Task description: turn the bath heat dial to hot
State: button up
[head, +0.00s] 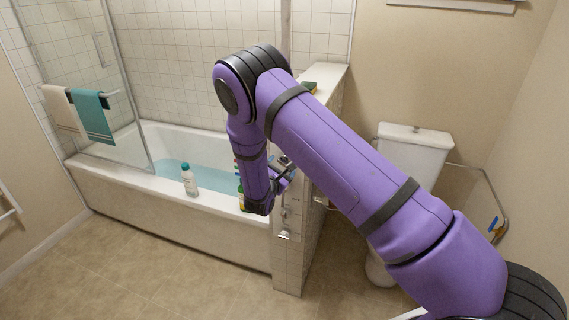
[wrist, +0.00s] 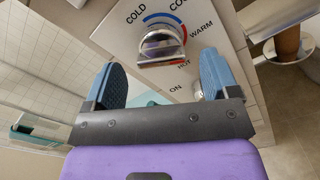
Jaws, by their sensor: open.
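The bath heat dial (wrist: 161,47) is a shiny round knob on a white panel (wrist: 222,25) in the wrist view. Around it are a blue-to-red arc and the words COLD, WARM and HOT; a word cut short, starting "COO", is at the top. I cannot tell for sure which word the dial points to. My gripper (wrist: 163,79) is open, its two blue-padded fingers apart, with the dial ahead of and between them, not gripped. In the head view my gripper (head: 283,170) is at the tiled wall's end, and the dial cannot be made out there.
The tiled half wall (head: 288,262) ends beside the bathtub (head: 170,208), which holds blue water. A white bottle (head: 189,182) with a teal cap stands on the tub rim. A toilet (head: 412,150) is to the right. The floor (head: 160,270) in front is clear.

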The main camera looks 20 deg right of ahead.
aim_at(284, 165)
jog(key=shift+x, duration=1.85)
jog(key=shift+c, duration=0.5)
jog(key=c, duration=0.8)
jog(key=shift+m, duration=0.3)
jog(key=m, duration=0.5)
jog(key=shift+s+f+m, duration=0.1)
jog(key=shift+m, duration=0.2)
jog(key=m, duration=0.5)
jog(key=shift+f+m, duration=0.1)
jog(key=shift+m, duration=0.2)
